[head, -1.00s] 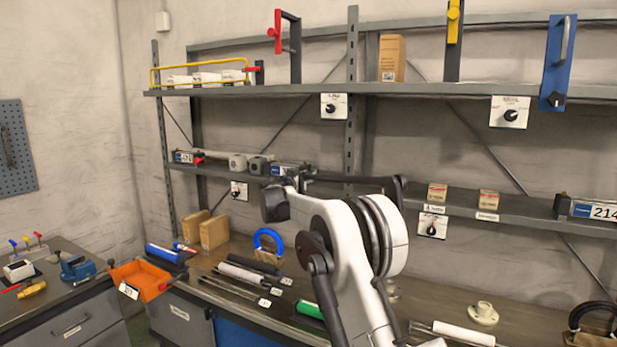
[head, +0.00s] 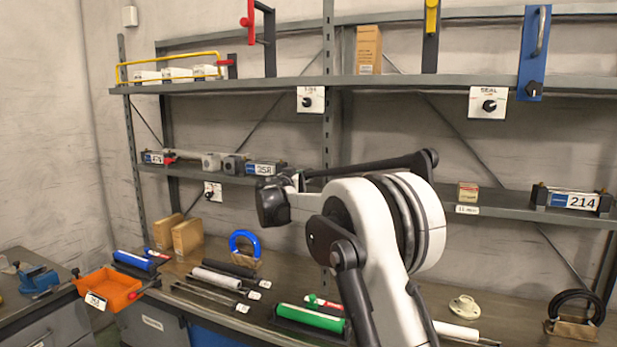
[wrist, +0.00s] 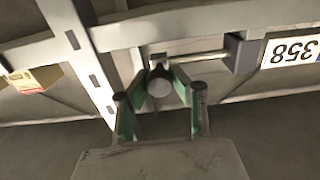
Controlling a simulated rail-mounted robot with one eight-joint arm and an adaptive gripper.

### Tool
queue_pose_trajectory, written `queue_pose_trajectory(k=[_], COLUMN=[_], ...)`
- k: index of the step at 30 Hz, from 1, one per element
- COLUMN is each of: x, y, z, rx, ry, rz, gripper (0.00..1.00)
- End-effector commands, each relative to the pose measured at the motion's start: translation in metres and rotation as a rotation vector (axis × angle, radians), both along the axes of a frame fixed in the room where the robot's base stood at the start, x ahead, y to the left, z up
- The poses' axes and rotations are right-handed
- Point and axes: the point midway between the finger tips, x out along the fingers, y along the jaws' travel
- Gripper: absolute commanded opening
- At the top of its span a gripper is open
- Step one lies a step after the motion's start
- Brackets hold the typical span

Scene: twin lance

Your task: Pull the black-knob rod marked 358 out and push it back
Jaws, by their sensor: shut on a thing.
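The rod's unit with the white 358 label (head: 262,169) sits on the middle shelf in the head view. In the wrist view the 358 label (wrist: 291,51) appears upside down at the upper right. A shiny bare rod (wrist: 200,56) runs left from the dark block beside it to a dark round knob (wrist: 159,84). My gripper (wrist: 160,88) is shut on the knob, with one green-padded finger on each side. In the head view my wrist and arm hide the gripper, knob and most of the rod.
A grey shelf upright (wrist: 75,45) stands close to the gripper in the wrist view. Another rod unit marked 214 (head: 575,201) sits farther right on the middle shelf. Grey blocks (head: 212,161) stand left of the 358 unit. Tools and a green roll (head: 310,318) lie on the bench below.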

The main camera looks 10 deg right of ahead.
Motion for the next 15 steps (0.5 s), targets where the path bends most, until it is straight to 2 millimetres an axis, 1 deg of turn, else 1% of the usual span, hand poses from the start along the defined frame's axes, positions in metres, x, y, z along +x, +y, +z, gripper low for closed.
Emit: queue_pose_trajectory(k=[2,3,7,8,15], x=[0.0002,0.0003,0.0004,0.0004,0.0002], y=[-0.0002,-0.0001,0.0002,0.0002,0.0006], z=[0.0002,0.0002,0.0003,0.0003,0.0003], rx=[0.000,0.000,0.000,0.000,0.000], ry=[0.000,0.000,0.000,0.000,0.000], rz=[0.000,0.000,0.001,0.001,0.001], gripper=[0.00,0.22,0.40,0.42,0.42])
